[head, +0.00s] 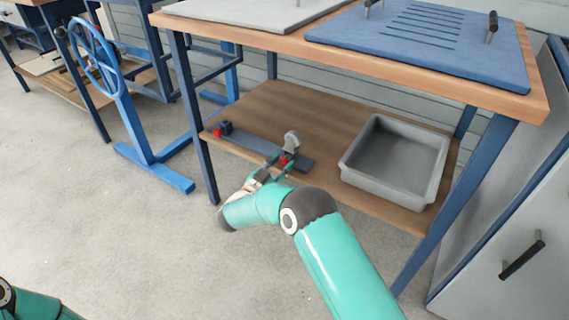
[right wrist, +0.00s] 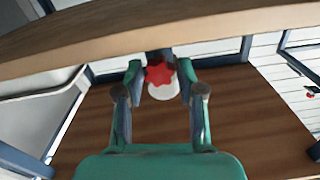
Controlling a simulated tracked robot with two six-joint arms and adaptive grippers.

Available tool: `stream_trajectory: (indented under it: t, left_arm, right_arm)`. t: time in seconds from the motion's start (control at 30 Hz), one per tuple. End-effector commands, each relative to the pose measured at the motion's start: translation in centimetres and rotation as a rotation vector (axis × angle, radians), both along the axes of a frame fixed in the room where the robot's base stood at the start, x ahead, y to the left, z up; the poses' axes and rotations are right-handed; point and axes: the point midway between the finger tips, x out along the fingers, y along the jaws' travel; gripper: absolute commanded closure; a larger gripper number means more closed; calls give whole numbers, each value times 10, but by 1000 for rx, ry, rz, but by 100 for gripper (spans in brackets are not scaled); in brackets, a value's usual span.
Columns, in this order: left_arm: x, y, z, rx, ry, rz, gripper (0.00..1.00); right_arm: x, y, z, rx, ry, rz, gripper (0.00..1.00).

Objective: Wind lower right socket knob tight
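A dark strip (head: 252,144) lies on the lower shelf of the workbench with a socket near each end. The right socket's red lobed knob (head: 284,160) faces the front, with a pale grey round part (head: 292,140) above it. The knob also shows in the right wrist view (right wrist: 158,74). My right gripper (head: 282,165) is at this knob; in the right wrist view its fingers (right wrist: 159,77) stand apart, one on each side of the knob, with small gaps visible. The left socket has another red knob (head: 217,132). My left gripper is out of view.
A grey bin (head: 393,160) stands on the shelf to the right. The wooden shelf (head: 285,105) is clear behind the strip. The bench top overhangs it, with blue legs (head: 196,130) at the corners. A blue handwheel stand (head: 130,120) is at left.

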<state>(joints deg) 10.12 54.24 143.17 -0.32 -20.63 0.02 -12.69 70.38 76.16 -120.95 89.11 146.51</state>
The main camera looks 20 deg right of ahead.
Motion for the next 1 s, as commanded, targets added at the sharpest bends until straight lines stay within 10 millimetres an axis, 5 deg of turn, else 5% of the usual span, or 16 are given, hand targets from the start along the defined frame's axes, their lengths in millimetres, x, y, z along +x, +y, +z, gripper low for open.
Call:
stream_trajectory:
  t: [0.2, 0.23, 0.4, 1.0]
  left_arm:
    - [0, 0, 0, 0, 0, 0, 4]
    - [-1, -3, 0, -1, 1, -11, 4]
    - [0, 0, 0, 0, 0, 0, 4]
    - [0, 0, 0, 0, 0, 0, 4]
  right_arm:
    - [0, 1, 0, 0, 0, 1, 100]
    - [-1, -22, 1, 0, 2, -7, 100]
    - [-1, -5, 0, -6, 7, -6, 100]
    - [0, 3, -2, -209, 271, 1, 100]
